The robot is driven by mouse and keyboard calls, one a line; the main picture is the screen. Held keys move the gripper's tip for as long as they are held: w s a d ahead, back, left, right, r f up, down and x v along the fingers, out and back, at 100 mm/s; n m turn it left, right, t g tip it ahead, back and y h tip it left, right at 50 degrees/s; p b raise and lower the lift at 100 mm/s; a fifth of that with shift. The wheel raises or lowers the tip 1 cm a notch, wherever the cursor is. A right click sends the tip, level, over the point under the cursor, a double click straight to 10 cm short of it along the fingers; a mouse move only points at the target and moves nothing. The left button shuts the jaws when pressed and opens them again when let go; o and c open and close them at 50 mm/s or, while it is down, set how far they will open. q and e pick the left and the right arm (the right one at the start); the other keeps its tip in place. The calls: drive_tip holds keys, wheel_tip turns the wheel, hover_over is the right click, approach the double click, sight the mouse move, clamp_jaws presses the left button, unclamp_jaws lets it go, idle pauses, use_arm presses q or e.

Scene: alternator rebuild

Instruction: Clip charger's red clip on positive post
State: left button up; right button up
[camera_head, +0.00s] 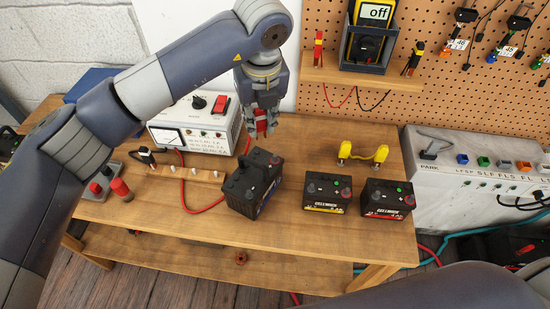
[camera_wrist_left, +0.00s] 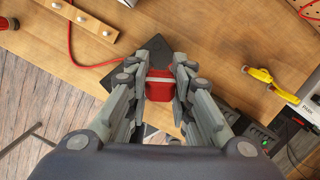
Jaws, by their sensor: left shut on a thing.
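My left gripper (camera_head: 262,122) is shut on the red clip (camera_head: 262,130), above the bench and just behind the nearest black battery (camera_head: 243,196). In the left wrist view the red clip (camera_wrist_left: 160,86) sits between the two fingers, with the dark battery (camera_wrist_left: 112,82) partly hidden behind them. This battery is turned at an angle; I cannot make out its positive post. The charger (camera_head: 197,130) is a white box with a meter and a red switch. A red cable (camera_head: 186,196) runs on the bench in front of it. My right gripper is out of view.
Two smaller black batteries, one with a yellow label (camera_head: 327,193) and one with a red label (camera_head: 387,199), stand to the right. A yellow-handled tool (camera_head: 363,152) lies behind them. A wooden strip with pegs (camera_head: 190,172) and a black clip (camera_head: 147,157) are left.

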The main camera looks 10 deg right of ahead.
sight(275, 155)
use_arm(q)
drive_tip(key=shift+n, duration=0.3)
drive_tip(key=d+f+b, duration=0.1)
drive_tip(key=f+b, duration=0.1)
drive_tip(key=s+d+f+b, duration=0.1)
drive_tip(key=d+f, duration=0.1)
drive_tip(key=shift+b, duration=0.4)
drive_tip(key=shift+w+f+b, duration=0.1)
drive_tip(key=shift+f+b, duration=0.4)
drive_tip(key=shift+f, duration=0.1)
drive_tip(key=shift+d, duration=0.1)
drive_tip(key=shift+f, duration=0.1)
drive_tip(key=shift+f+b, duration=1.15)
drive_tip(key=shift+b, duration=0.1)
